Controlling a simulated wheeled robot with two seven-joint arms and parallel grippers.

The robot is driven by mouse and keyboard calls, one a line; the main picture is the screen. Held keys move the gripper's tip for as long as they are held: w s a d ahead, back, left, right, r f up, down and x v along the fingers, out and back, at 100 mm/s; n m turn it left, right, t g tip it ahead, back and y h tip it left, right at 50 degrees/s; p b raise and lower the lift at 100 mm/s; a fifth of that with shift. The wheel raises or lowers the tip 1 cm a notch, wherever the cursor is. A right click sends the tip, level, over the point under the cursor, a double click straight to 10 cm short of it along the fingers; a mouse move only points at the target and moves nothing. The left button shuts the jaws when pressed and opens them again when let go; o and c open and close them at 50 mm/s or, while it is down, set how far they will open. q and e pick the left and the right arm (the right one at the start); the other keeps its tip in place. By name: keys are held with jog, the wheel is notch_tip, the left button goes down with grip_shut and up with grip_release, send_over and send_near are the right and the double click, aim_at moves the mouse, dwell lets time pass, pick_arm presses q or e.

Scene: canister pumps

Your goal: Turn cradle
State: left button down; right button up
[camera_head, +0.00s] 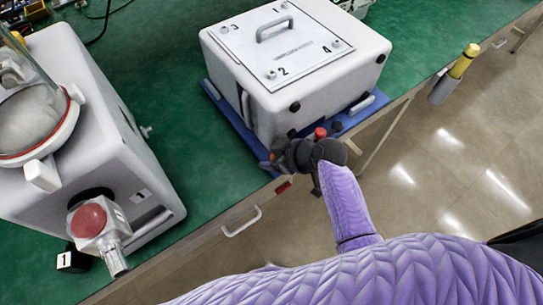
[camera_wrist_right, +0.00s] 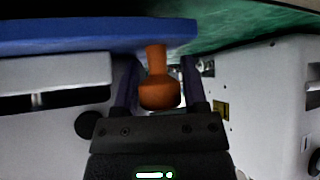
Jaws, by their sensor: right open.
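The blue cradle (camera_head: 227,110) lies on the green table under a white box whose lid plate is numbered 1 to 4. It also shows along the top of the right wrist view (camera_wrist_right: 90,37). An orange-red knob (camera_wrist_right: 160,90) meets the blue cradle there. My right gripper (camera_wrist_right: 158,72) is open, with one finger on each side of the knob and small gaps between. In the head view, my right gripper (camera_head: 280,158) is at the cradle's front corner; its dark wrist hides part of that corner. My left gripper is not in view.
The white box (camera_head: 300,50) has a grey handle on top. A white pump unit (camera_head: 70,120) with a glass dome and red button stands at the left. A yellow-topped cylinder (camera_head: 455,72) is at the table's right edge. Green table (camera_head: 160,70) is clear between the units.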

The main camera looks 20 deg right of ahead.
grip_shut()
dwell(1.4)
